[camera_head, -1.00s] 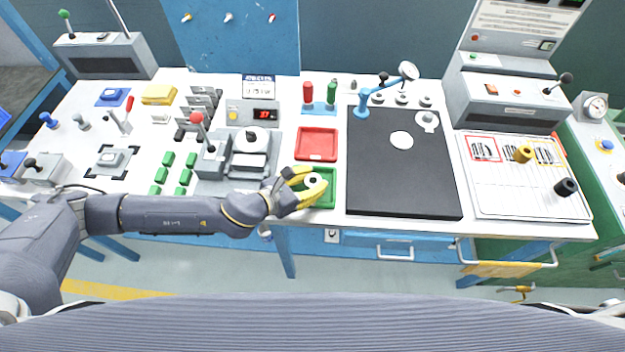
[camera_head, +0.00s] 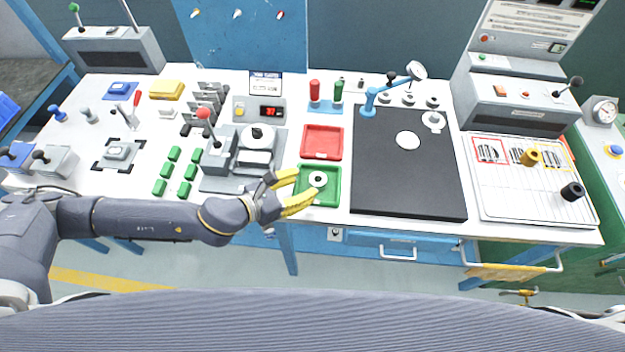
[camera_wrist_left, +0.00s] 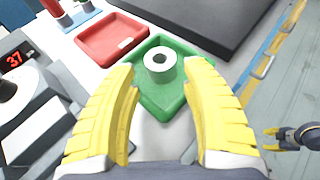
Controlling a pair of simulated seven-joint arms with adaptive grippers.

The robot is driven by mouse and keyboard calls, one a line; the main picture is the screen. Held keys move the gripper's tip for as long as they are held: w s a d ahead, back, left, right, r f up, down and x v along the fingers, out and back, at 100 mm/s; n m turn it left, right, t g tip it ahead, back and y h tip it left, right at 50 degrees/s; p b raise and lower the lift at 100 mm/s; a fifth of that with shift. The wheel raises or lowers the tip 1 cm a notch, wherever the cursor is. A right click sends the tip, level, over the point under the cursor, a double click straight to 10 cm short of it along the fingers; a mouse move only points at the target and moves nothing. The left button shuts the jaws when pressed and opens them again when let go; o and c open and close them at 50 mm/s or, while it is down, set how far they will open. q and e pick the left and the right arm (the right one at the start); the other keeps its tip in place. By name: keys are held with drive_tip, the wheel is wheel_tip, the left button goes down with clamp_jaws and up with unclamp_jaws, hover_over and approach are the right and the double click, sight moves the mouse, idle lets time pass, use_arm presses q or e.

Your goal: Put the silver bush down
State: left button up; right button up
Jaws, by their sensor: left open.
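The silver bush (camera_head: 317,179), a short pale ring with a dark centre hole, stands upright in the green tray (camera_head: 332,200). The left wrist view shows the bush (camera_wrist_left: 160,64) in the green tray (camera_wrist_left: 172,110), beyond my fingertips. My left gripper (camera_head: 291,190) is open, its yellow fingers at the tray's left side, apart from the bush. In the left wrist view the fingers (camera_wrist_left: 165,78) are spread wide with nothing between them. My right gripper (camera_wrist_left: 266,139) shows small at the right of that view, empty with its fingers apart, away from the bench top.
A red tray (camera_head: 322,156) lies just behind the green one. A black mat (camera_head: 405,185) is to the right.

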use_arm(q)
drive_tip(key=shift+v, duration=3.05)
drive_tip(key=shift+d, duration=0.1)
